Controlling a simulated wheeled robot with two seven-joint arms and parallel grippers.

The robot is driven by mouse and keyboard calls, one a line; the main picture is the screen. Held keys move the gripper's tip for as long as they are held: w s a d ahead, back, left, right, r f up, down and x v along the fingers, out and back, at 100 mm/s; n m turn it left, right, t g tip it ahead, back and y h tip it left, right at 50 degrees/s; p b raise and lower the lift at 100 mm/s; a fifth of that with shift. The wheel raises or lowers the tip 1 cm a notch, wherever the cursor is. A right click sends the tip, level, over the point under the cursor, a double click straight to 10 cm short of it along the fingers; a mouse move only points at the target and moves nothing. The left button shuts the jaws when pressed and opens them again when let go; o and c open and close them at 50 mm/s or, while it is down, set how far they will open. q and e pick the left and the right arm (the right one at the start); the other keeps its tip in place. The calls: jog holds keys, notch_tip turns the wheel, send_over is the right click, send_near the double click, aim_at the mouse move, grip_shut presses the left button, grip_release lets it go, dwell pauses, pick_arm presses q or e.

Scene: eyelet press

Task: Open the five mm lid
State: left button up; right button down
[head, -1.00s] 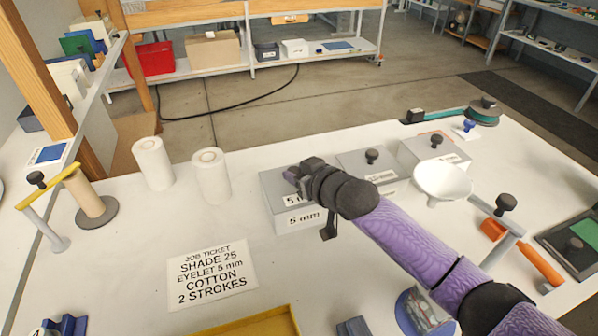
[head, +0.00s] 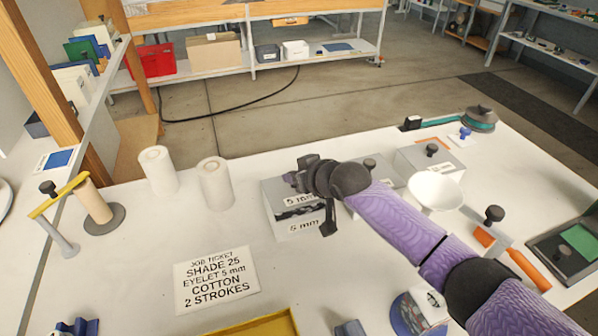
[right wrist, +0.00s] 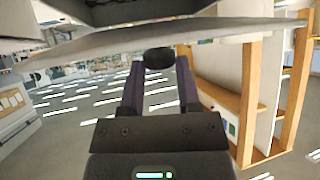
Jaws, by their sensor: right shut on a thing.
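The 5 mm box (head: 303,228) stands on the white table, its front label facing me. Its grey lid (head: 300,200), also marked 5 mm, is raised a little at the front. A dark mottled gap shows between lid and box. My right gripper (head: 301,178) is over the lid. In the right wrist view its fingers (right wrist: 158,75) are shut on the lid's black knob (right wrist: 158,57), and the lid (right wrist: 150,38) spans the upper part of that view. In the head view the knob is hidden by the gripper. My left gripper is not in view.
Two white rolls (head: 214,185) stand to the left.

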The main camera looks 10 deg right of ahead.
jog(key=shift+w+r+g+h, duration=0.3)
jog(key=shift+w+r+g, duration=0.15)
jog(key=shift+g, duration=0.35)
jog(key=shift+w+a+r+g, duration=0.1)
jog(key=shift+w+g, duration=0.05)
jog(key=shift+g, duration=0.15)
jog(key=shift+w+a+r+m+g+h+b, duration=0.1)
jog(key=shift+w+r+m+g+h+b, duration=0.15)
jog(key=shift+w+g+b, duration=0.5)
jog(key=shift+r+g+b, duration=0.15)
jog(key=shift+g+b, duration=0.3)
jog(key=shift+c, duration=1.5)
grip_release()
jog(key=shift+r, duration=0.1)
